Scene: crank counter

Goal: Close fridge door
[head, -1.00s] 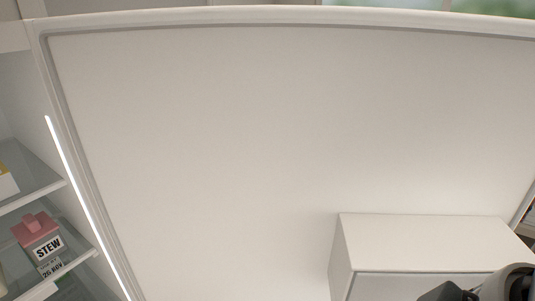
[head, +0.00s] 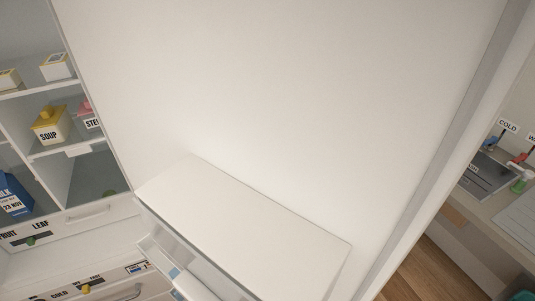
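The fridge door (head: 290,90) fills the middle of the head view. Its white inner face is toward me, so the door stands open. A white box-shaped compartment (head: 245,225) juts from the lower part of the door. The fridge interior shows at the left, with shelves (head: 75,148) holding food containers. Neither of my grippers shows in the head view now.
A yellow-lidded soup box (head: 50,128), a stew box (head: 90,118) and a blue milk carton (head: 12,195) stand inside. Drawer fronts (head: 75,220) lie below. Right of the door are a counter (head: 480,205) with labelled levers and wooden floor (head: 430,272).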

